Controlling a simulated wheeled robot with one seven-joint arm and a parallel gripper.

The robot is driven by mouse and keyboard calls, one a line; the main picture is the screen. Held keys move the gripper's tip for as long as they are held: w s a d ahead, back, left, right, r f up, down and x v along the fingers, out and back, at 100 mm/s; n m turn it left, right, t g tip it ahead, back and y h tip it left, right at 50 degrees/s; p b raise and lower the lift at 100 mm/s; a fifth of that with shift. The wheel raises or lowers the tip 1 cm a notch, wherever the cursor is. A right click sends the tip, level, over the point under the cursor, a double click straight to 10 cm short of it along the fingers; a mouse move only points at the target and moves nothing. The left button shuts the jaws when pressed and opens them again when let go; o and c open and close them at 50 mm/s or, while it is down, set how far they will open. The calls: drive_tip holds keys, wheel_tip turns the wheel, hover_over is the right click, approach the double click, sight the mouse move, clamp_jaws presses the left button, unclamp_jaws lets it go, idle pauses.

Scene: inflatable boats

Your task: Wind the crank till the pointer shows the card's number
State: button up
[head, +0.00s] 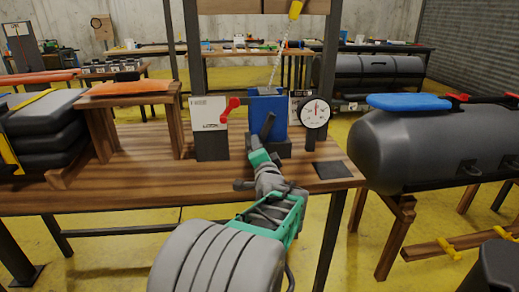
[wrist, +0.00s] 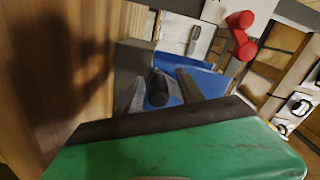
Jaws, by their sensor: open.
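A blue crank box (head: 267,105) stands on a dark base on the wooden bench. Its dark crank arm (head: 268,124) leans across the front. A round white dial (head: 316,112) stands right of the box; its pointer looks roughly upright, and the figures are too small to read. A small pale card (head: 297,97) is partly hidden between box and dial; its number is not legible. My gripper (head: 258,150) is in front of the box. In the wrist view my gripper (wrist: 162,92) is open, with the crank's black grip (wrist: 158,88) between the fingers, contact unclear.
A white box (head: 208,112) with a red lever (head: 230,107) stands close left of the crank box. A dark square pad (head: 332,170) lies at the bench's right front. A wooden stand (head: 130,95) is at left. Bare bench lies in front.

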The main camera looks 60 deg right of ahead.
drive_tip(key=v, duration=0.7)
drive_tip(key=shift+s+p, duration=0.15)
drive_tip(key=shift+p, duration=0.2)
drive_tip(key=shift+s+a, duration=0.1)
drive_tip(key=shift+a, duration=0.3)
